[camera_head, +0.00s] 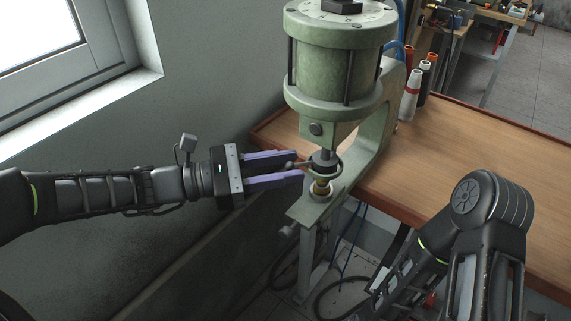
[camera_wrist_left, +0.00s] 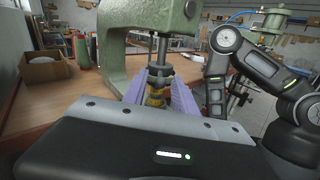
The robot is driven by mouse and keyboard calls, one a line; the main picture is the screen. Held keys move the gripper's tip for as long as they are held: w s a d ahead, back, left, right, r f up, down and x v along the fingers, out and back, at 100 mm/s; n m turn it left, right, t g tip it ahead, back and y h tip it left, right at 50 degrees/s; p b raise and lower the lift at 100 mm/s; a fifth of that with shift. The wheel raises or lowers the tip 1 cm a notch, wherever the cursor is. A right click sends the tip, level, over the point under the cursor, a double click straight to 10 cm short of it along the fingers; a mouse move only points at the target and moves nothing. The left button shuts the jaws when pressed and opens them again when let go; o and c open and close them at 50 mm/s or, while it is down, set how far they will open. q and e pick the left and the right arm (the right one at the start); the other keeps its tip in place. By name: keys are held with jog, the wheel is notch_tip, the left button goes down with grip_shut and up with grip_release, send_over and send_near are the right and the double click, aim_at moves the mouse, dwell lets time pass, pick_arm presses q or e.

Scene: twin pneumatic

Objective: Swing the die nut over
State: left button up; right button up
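The green press (camera_head: 340,65) stands at the table's left corner, its ram coming down to a dark round collar (camera_head: 324,160), which I take for the die nut. A short arm with a rounded end (camera_head: 291,165) sticks out from the collar to the left. Below sits a brass-coloured piece (camera_head: 320,188) on the press's lower arm. My left gripper (camera_head: 297,170) is open, its two purple fingers pointing right at the collar, the short arm between them in this view. In the left wrist view the fingers flank the brass piece (camera_wrist_left: 156,97); contact is unclear. My right gripper is out of view.
The wooden table (camera_head: 470,160) is mostly clear. My right arm reaches over the table's front edge. A window and wall are at left. A cardboard box (camera_wrist_left: 48,70) shows in the left wrist view.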

pick_arm(q)
jog(key=shift+d, duration=0.1)
jog(key=shift+c, duration=0.5)
grip_shut()
dwell(0.9)
